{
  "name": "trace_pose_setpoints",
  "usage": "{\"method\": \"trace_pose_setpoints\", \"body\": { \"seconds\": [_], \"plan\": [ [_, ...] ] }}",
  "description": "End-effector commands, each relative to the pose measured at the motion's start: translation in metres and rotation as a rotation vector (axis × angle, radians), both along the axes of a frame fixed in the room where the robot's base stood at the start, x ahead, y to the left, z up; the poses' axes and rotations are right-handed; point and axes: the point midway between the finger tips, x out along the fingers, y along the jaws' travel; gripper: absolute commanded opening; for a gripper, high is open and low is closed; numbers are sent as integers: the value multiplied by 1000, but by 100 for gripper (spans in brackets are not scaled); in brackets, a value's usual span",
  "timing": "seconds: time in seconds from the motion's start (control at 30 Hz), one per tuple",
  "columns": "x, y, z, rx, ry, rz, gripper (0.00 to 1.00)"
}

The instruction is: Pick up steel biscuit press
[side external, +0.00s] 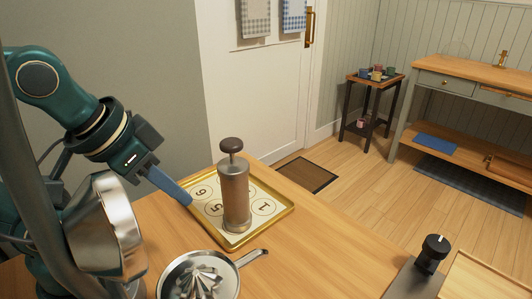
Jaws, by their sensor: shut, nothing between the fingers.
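The steel biscuit press (235,193) is a tall metal cylinder with a dark round knob on top. It stands upright on a gold-rimmed tray (284,213) with numbered circles. My gripper (188,200) has blue fingers, which are shut and empty. Its tips point down and to the right, at the tray's left side. They are left of the press, with a gap visible between them in this view. Whether the tips touch the tray cannot be told.
A large round steel object (122,225) stands at the left by my arm. A dark device with a black knob (432,254) is at the lower right. The wooden tabletop right of the tray is clear.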

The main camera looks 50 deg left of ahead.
Motion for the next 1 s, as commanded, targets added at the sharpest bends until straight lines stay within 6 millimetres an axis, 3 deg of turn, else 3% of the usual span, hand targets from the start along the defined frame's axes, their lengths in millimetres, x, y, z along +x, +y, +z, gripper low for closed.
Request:
{"method": "trace_pose_setpoints", "body": {
  "seconds": [0.23, 0.27, 0.5, 0.53, 0.83, 1.0],
  "plan": [
    [0, 0, 0, 0, 0, 0, 0],
    [0, 0, 0, 0, 0, 0, 4],
    [0, 0, 0, 0, 0, 0, 96],
    [0, 0, 0, 0, 0, 0, 100],
    [1, 0, 7, 0, -3, 0, 100],
    [2, 0, 41, 0, -7, 0, 100]
  ]
}}
